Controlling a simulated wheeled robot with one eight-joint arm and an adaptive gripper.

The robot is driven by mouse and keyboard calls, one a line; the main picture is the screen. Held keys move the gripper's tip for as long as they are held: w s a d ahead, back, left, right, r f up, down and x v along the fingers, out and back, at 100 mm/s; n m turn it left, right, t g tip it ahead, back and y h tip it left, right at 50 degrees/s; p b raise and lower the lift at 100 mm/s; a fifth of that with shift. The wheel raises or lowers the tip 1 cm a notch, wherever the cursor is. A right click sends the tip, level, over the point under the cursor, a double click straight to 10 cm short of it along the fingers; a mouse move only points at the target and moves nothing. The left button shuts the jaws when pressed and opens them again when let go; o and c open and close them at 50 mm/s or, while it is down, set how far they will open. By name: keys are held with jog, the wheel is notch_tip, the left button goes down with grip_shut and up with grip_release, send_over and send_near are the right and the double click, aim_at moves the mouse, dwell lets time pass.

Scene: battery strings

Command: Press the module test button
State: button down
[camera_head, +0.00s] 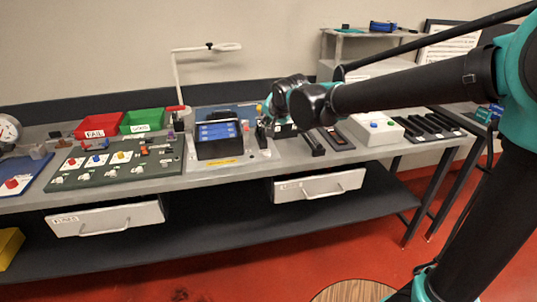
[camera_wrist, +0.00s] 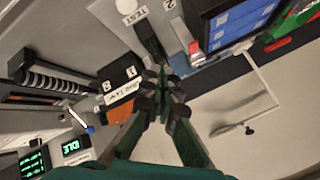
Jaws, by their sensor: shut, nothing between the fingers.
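A white label reading TEST (camera_wrist: 135,16) is at the top of the wrist view, on a grey panel. A pale round knob, likely a button (camera_wrist: 127,5), sits beside it, partly cut off by the frame edge. My gripper (camera_wrist: 162,82) is shut and empty, below the label in the picture and apart from the knob. In the head view my gripper (camera_head: 264,120) is over the bench, just right of the blue-screened tablet (camera_head: 218,133). The button is not clear in the head view.
A black module with an orange part (camera_wrist: 120,105) lies close beside the fingers. A red switch (camera_wrist: 195,50) is near the tablet. A white box with a blue button (camera_head: 374,125) stands to the right. A white lamp (camera_head: 178,75) rises behind the tablet.

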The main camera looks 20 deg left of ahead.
aim_at(268, 155)
jog(key=shift+f, duration=4.35)
jog(key=shift+f, duration=0.1)
jog(key=shift+f, duration=0.35)
jog(key=shift+f, duration=0.5)
jog(key=shift+r, duration=0.95)
jog(key=shift+r, duration=2.5)
